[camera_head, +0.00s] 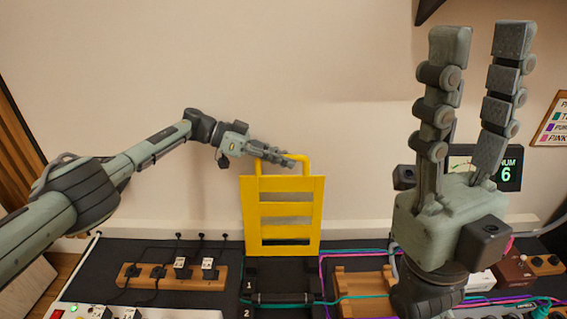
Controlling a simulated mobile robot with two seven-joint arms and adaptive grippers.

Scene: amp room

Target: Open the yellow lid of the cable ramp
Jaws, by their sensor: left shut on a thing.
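The yellow lid (283,248) stands upright at the back of the black cable ramp (285,275), with slots across it and a handle loop at its top. My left gripper (290,161) is at that handle, shut on it. The ramp's channels lie uncovered in front of the lid, with cables in them and the numbers 1 and 2 marked. My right gripper (484,100) is raised in the right foreground, fingers apart and pointing up, holding nothing. It is well away from the lid.
A wooden strip (217,285) with several plugs lies left of the ramp. A wooden rack (365,283) is on the right, with teal and purple cables nearby. A dark display (508,168) stands behind my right gripper. The wall is close behind the lid.

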